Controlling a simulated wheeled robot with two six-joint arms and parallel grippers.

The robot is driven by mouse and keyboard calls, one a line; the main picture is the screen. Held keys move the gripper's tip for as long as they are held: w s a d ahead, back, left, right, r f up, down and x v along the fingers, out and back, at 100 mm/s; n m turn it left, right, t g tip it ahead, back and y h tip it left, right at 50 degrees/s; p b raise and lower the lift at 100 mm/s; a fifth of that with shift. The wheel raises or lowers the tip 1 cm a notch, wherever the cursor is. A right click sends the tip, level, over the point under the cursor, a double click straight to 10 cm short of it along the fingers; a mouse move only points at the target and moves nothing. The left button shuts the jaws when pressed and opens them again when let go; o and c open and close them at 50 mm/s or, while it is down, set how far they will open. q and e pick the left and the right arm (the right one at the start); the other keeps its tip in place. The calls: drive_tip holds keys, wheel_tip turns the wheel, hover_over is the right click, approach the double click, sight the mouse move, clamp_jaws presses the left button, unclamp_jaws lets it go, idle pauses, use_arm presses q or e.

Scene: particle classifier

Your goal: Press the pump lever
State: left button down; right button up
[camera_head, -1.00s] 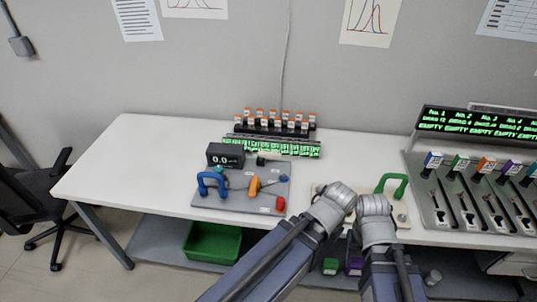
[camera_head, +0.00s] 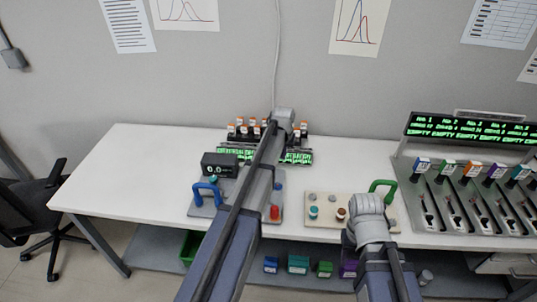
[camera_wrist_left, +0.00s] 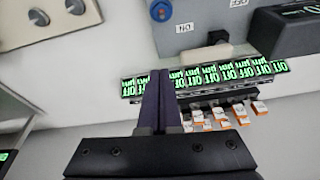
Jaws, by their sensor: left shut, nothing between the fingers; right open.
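The grey board (camera_head: 203,209) on the table carries a blue handle (camera_head: 207,192), a dark display box (camera_head: 219,164), a blue knob (camera_head: 277,186) and a red part (camera_head: 275,212). My left arm hides the board's middle and its orange lever; I cannot tell which part is the pump lever. My left gripper (camera_wrist_left: 160,78) is shut and empty in the left wrist view, in front of the green-lit strip, with the blue knob (camera_wrist_left: 160,10) at the top. In the head view its fingers are hidden. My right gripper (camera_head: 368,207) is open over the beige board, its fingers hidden.
A vial rack (camera_head: 240,129) with orange caps stands behind the green-lit label strip (camera_head: 297,157). A beige board (camera_head: 325,220) with knobs and a green handle (camera_head: 383,188) lies to the right. A dispenser station (camera_head: 405,170) stands further right. The table's left side is clear.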

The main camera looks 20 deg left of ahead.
use_arm(q)
drive_tip(key=w+a+r+n, duration=0.1)
drive_tip(key=w+a, duration=0.4)
drive_tip(key=a, duration=0.3)
drive_tip(key=shift+w+r+t, duration=0.15)
drive_tip(key=shift+r+t, duration=0.05)
drive_tip(key=shift+t, duration=0.1)
drive_tip(key=shift+f, duration=0.1)
drive_tip(key=b+x, duration=0.9)
drive_tip(key=x, duration=0.1)
drive_tip(key=shift+f+b, duration=0.25)
drive_tip(key=shift+b, duration=0.05)
drive_tip(key=s, duration=0.2)
drive_tip(key=s+d, duration=0.1)
drive_tip(key=s, duration=0.1)
drive_tip(key=shift+r+p, duration=0.35)
drive_tip(key=shift+r, duration=0.05)
drive_tip(key=shift+w, duration=0.1)
